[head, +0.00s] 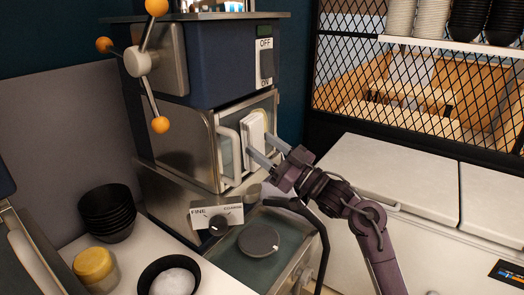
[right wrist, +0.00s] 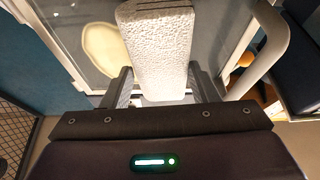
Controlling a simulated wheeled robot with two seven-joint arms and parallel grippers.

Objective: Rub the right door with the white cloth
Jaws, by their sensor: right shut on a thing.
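The white cloth (head: 254,127) looks like a folded, block-like pad and stands in front of the right door (head: 226,139), a glazed panel in a metal frame on the machine. My right gripper (head: 260,147) is shut on the cloth; in the right wrist view the textured cloth (right wrist: 158,48) sits between both fingers (right wrist: 158,88). A pale yellowish oval patch (right wrist: 103,50) shows on the door glass, left of the cloth. I cannot tell whether the cloth touches the glass. My left gripper is not in view.
The door's light curved handle (head: 230,152) stands beside the cloth. Stacked black bowls (head: 106,208) and a yellow-topped jar (head: 96,267) stand at lower left. White cabinets (head: 385,175) are on the right.

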